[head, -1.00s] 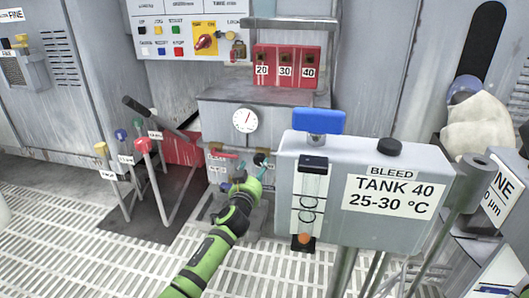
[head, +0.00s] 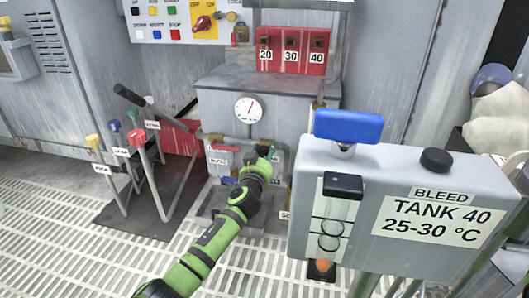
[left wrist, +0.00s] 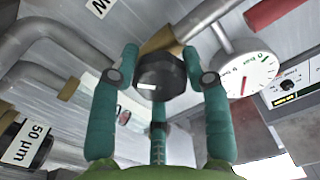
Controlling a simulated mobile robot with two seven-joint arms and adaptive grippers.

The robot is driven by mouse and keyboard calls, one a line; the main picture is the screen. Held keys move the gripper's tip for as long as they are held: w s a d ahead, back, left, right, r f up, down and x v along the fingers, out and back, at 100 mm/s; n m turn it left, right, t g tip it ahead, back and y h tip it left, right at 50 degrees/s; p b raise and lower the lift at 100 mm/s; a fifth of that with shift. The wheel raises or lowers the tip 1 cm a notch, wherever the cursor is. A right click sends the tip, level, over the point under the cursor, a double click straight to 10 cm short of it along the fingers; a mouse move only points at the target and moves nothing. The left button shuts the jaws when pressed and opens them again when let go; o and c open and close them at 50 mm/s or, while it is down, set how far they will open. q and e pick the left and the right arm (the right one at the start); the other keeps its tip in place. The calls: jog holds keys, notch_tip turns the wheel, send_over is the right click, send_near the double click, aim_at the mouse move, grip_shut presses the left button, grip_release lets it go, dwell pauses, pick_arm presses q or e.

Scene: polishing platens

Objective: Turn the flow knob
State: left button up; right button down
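A black round knob (left wrist: 160,78) with a white mark shows in the left wrist view, on a brass-coloured fitting of a pipe. My left gripper (left wrist: 160,62) has teal fingers, one on each side of the knob and a third below it. The fingers are spread around the knob; whether they touch it is hard to tell. In the head view my left gripper (head: 266,156) is at the piping under the white dial gauge (head: 248,109), and it hides the knob there. The gauge also shows in the left wrist view (left wrist: 246,74). My right gripper is not in view.
The grey TANK 40 box (head: 345,165) with a blue handle (head: 348,125) stands close on the right of my arm. Several levers with coloured knobs, one red (head: 137,138), stand to the left. A red panel (head: 291,49) is above.

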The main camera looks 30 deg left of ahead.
pick_arm(q)
jog(key=shift+r, duration=0.1)
jog(key=shift+c, duration=0.8)
jog(key=shift+r, duration=0.1)
jog(key=shift+r+m+p, duration=0.1)
jog(key=shift+m+p, duration=0.25)
jog(key=shift+m, duration=0.25)
jog(key=shift+w+d+m+p, duration=0.15)
jog(key=shift+m+p, duration=0.65)
jog(key=shift+m, duration=1.8)
jog(key=o, duration=1.1)
jog(key=shift+o, duration=0.2)
